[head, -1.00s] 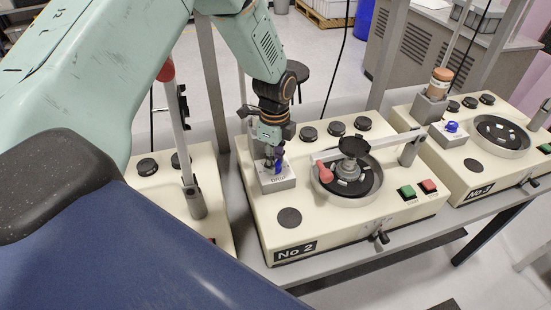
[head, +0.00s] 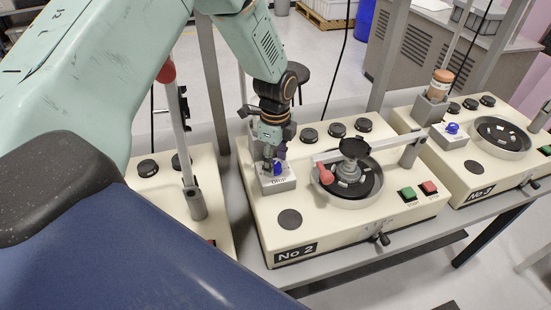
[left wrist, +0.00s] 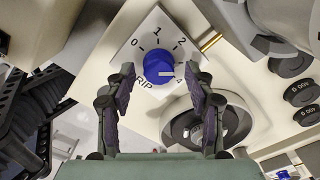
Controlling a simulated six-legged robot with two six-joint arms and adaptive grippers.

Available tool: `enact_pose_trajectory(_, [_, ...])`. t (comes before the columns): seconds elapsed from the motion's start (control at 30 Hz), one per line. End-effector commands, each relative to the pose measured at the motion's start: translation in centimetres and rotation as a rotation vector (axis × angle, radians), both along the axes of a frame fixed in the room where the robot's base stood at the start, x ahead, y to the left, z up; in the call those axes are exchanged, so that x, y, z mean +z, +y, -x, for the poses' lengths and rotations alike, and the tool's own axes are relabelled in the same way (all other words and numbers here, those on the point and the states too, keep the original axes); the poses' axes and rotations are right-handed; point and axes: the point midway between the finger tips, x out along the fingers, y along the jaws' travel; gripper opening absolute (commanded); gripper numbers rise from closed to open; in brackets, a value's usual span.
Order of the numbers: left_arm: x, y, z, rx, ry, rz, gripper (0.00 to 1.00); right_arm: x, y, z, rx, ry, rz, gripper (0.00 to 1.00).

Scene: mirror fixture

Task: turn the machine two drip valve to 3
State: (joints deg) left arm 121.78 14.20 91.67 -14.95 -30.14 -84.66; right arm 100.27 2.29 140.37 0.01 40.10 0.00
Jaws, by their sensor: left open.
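The machine two drip valve is a blue knob (head: 277,169) on a grey block marked DRIP (head: 279,185), at the back left of the No 2 machine (head: 335,232). In the left wrist view the knob (left wrist: 158,64) has a white pointer line aimed right, close to the partly seen 4. The dial plate (left wrist: 140,40) shows 0, 1 and 2; the 3 is not readable behind the right finger. My left gripper (head: 271,158) is at the knob. Its open fingers (left wrist: 160,82) stand on either side of the knob, with gaps. My right gripper is not in view.
A round polishing bowl (head: 352,190) with an arm and red handle (head: 325,174) stands right of the valve. Black knobs (head: 336,130) line the machine's back. The No 3 machine (head: 482,160) stands at right, a tall post (head: 186,140) at left.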

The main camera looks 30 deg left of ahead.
Motion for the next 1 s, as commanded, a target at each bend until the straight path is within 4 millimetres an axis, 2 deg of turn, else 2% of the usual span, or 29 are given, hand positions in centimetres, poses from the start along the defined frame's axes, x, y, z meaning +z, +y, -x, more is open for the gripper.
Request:
enact_pose_trajectory(0.17, [2.7, 0.0, -0.1, 0.001, -0.006, 0.001, 0.54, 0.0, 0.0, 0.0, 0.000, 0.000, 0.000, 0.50])
enact_pose_trajectory(0.4, [7.7, 0.0, -0.2, 0.000, -0.007, 0.000, 0.54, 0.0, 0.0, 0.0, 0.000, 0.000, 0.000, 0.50])
enact_pose_trajectory(0.6, [10.6, 0.0, -0.1, 0.000, -0.005, 0.000, 0.54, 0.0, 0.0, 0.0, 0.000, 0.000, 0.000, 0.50])
enact_pose_trajectory(0.77, [11.6, 0.0, -0.1, 0.000, -0.003, 0.000, 0.54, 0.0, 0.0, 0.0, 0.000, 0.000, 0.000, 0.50])
enact_pose_trajectory(1.0, [11.8, 0.0, -0.1, 0.000, -0.002, 0.000, 0.54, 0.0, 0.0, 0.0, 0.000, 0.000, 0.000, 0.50])
